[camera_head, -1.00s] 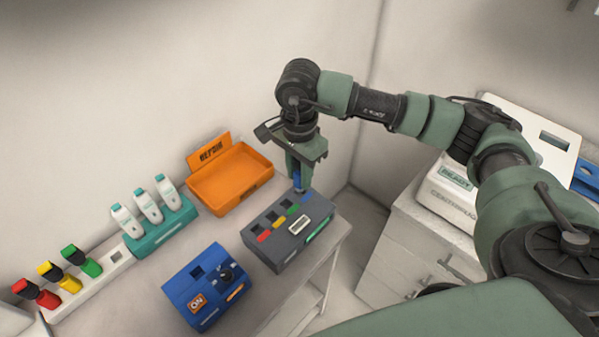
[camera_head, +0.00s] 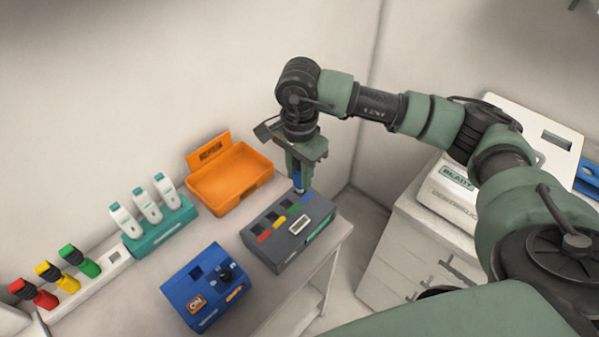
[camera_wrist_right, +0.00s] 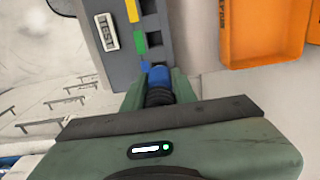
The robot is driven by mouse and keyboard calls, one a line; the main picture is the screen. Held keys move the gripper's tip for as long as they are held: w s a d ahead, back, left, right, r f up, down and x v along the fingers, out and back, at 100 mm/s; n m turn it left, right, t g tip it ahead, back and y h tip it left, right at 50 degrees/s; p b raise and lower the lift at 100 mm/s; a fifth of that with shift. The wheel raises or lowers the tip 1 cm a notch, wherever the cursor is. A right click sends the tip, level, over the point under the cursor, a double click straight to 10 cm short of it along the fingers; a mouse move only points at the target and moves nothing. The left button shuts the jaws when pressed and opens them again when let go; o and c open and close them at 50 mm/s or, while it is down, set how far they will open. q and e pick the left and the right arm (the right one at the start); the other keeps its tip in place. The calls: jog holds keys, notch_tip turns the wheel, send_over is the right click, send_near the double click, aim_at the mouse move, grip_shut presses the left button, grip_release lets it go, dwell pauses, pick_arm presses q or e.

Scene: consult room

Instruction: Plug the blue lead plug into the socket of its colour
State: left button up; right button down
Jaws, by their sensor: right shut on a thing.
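The blue lead plug (camera_wrist_right: 159,78) is between the fingers of my right gripper (camera_head: 299,182), which is shut on it. In the head view the plug (camera_head: 298,181) is upright at the far right end of the dark grey socket box (camera_head: 290,250). The box has a row of sockets with red, yellow, green and blue marks. In the wrist view the blue mark (camera_wrist_right: 145,66) shows right beside the plug. The plug's tip and the blue socket are hidden, so I cannot tell whether it is in the socket. My left gripper is not in view.
Red (camera_head: 40,296), yellow (camera_head: 60,279) and green (camera_head: 84,263) plugs stand in a white rack at left. A wall stands behind.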

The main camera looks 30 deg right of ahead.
jog(key=shift+f+b, duration=1.25)
jog(key=shift+f, duration=0.05)
jog(key=c, duration=1)
grip_release()
jog(key=shift+c, duration=0.2)
jog(key=shift+r, duration=0.1)
notch_tip(320, 180, up, 8)
jog(key=shift+f+b, duration=0.2)
jog(key=shift+b, duration=0.85)
